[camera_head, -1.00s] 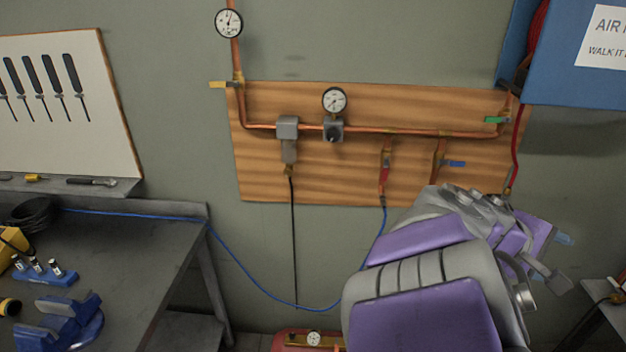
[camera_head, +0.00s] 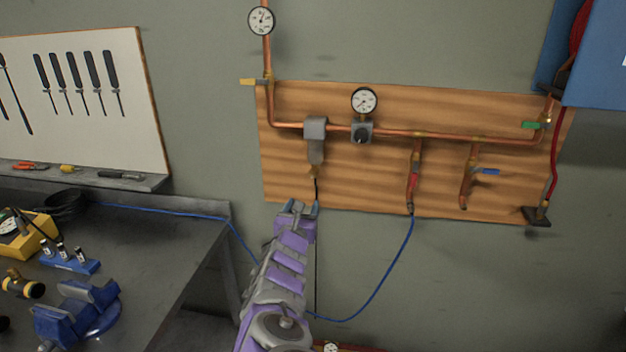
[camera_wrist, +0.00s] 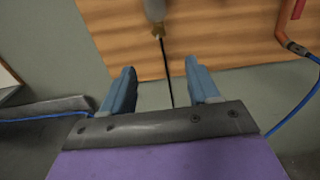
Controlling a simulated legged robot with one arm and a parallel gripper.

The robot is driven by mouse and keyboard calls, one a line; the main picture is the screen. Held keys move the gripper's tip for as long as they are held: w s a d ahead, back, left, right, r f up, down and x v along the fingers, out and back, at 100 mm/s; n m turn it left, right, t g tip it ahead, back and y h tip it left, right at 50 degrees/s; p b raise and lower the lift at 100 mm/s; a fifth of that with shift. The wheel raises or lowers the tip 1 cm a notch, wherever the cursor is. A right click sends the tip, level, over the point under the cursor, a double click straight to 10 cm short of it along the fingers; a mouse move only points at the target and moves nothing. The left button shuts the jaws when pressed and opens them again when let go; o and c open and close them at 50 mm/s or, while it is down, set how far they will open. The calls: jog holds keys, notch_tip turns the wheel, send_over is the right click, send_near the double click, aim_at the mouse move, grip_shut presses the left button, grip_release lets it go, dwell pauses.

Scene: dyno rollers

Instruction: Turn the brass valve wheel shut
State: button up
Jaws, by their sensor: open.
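A small brass fitting (camera_head: 314,172) sits under the grey filter bowl (camera_head: 316,150) on the copper pipe. The brass piece also shows at the top of the wrist view (camera_wrist: 158,32), too small to tell whether it is a wheel. A thin black line hangs straight down from it. My gripper (camera_head: 300,207) is just below the fitting, pointing up at it, apart from it. In the wrist view my gripper (camera_wrist: 160,68) has its blue fingers spread, with the black line (camera_wrist: 166,72) between them in the picture and nothing gripped.
The wooden board (camera_head: 390,185) carries copper pipe, a gauge (camera_head: 364,101), a regulator (camera_head: 361,132) and levers in yellow (camera_head: 254,82), red (camera_head: 413,183), blue (camera_head: 487,171) and green (camera_head: 531,125). A blue hose (camera_head: 385,275) loops behind my arm. A dark bench (camera_head: 165,265) stands at left.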

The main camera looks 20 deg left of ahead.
send_near(313, 174)
jog(key=x, duration=0.6)
jog(key=shift+a+b, duration=0.15)
jog(key=shift+b, duration=0.2)
jog(key=shift+w+a+r, duration=0.1)
jog(key=shift+w+r, duration=0.05)
jog(key=shift+w, duration=0.45)
jog(key=shift+w+a, duration=0.25)
jog(key=shift+w, duration=0.4)
jog(key=shift+d, duration=0.1)
jog(key=shift+d, duration=0.1)
jog(key=shift+c, duration=1.4)
jog(key=c, duration=0.7)
